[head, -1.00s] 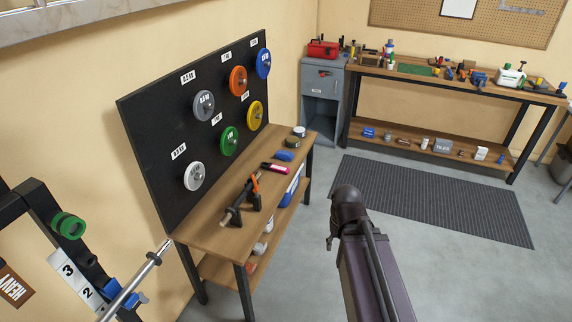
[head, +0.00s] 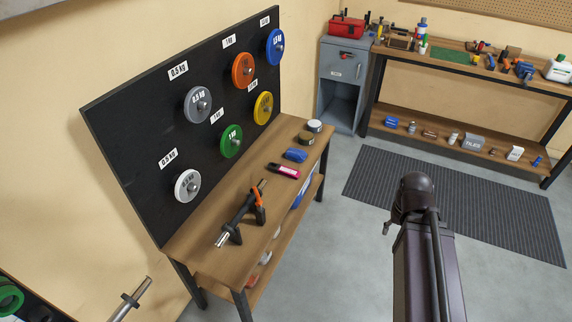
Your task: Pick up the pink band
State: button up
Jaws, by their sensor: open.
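A pink item with a pale label (head: 284,171), which looks like the pink band, lies flat on the wooden bench (head: 215,205) under the black plate board. It lies between a blue item (head: 295,155) and a short dumbbell bar (head: 240,215) with an orange clip (head: 258,197). Nothing touches it that I can see. My arm shows at the right over the floor, well apart from the bench. My gripper itself is not visible in the head view.
The black board (head: 140,130) holds several coloured plates behind the bench. A grey cabinet (head: 342,85) and a loaded workbench stand at the back. A dark ribbed mat (head: 460,200) lies on open floor.

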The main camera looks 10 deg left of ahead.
aim_at(284, 170)
jog(key=u, duration=0.35)
jog(key=i, duration=0.85)
jog(key=u, duration=0.45)
